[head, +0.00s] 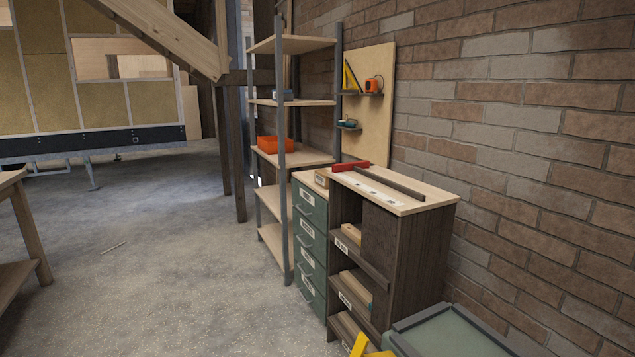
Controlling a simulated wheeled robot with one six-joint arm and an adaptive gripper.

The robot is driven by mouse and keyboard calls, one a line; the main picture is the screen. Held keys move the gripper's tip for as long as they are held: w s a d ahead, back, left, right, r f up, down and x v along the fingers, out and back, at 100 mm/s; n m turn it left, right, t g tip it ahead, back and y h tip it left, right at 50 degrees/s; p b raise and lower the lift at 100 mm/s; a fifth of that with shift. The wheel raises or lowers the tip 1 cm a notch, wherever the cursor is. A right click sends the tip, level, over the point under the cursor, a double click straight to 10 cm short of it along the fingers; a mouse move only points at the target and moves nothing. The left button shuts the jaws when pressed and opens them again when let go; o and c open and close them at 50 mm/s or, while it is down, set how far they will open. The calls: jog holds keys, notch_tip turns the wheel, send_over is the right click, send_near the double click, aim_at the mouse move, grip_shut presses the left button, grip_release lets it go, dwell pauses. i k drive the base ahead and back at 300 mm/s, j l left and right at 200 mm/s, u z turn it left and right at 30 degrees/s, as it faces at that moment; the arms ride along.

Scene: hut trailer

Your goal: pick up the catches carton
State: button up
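No carton can be read as the catches carton from here. A small tan box (322,178) sits on top of the green drawer cabinet (309,235), against the dark shelf unit; any print on it is too small to read. A dark blue-grey box (283,94) sits on an upper board of the open rack; its contents cannot be told. My gripper is not in view.
The dark shelf unit (407,245) carries a long bar with a red end (350,166) on top and wood pieces inside. An orange bin (276,145) stands on the open rack (292,46). A green lidded box (450,335) is at front right. The concrete floor (170,260) is mostly clear.

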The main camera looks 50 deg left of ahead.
aim_at(320, 179)
jog(key=j+u, duration=0.1)
jog(key=u, duration=1.65)
jog(key=i+j+u, duration=0.1)
jog(key=i+u, duration=0.2)
jog(key=i, duration=0.15)
jog(key=i+u, duration=0.25)
jog(key=i, duration=0.15)
jog(key=i+j, duration=0.15)
jog(key=i, duration=1.75)
jog(key=i+z, duration=0.35)
jog(key=i+j+z, duration=0.2)
jog(key=i+z, duration=0.15)
jog(key=i+j+z, duration=0.2)
jog(key=i+z, duration=0.2)
